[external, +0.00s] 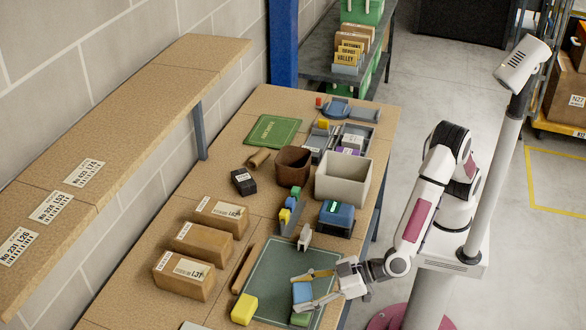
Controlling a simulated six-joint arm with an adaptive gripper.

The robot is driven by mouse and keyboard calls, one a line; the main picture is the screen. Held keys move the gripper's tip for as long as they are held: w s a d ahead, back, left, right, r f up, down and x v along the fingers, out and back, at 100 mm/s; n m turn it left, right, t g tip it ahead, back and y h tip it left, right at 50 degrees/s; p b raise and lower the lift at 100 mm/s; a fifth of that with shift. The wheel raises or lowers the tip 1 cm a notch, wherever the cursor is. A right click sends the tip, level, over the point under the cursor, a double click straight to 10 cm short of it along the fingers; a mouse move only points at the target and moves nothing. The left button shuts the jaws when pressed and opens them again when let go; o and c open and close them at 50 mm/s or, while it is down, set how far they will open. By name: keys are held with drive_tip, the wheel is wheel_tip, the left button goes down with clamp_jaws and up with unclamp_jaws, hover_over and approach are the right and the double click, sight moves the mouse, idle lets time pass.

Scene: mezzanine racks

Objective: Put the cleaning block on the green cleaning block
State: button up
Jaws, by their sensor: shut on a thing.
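A blue cleaning block (302,293) is between the two fingers of my gripper (304,289), which is shut on it over the front part of the dark green mat. The green cleaning block (300,319) lies at the mat's front edge, just below my gripper in the picture and partly covered by the nearer finger. The held block appears apart from the green one; its exact height above the mat is hard to tell. A yellow block (244,309) lies at the mat's left front corner.
The green mat (265,270) is mostly clear behind my gripper. A brown stick (243,268) lies along its left edge. Cardboard boxes (184,276) stand to the left. A grey bin (343,180) and a blue-topped item (337,217) stand farther back.

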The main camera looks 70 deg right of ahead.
sight(303, 300)
drive_tip(key=shift+f, duration=1.9)
drive_tip(key=o, duration=1.1)
drive_tip(key=shift+f, duration=0.1)
drive_tip(key=v, duration=1.2)
drive_tip(key=shift+d, duration=0.1)
drive_tip(key=shift+w, duration=0.1)
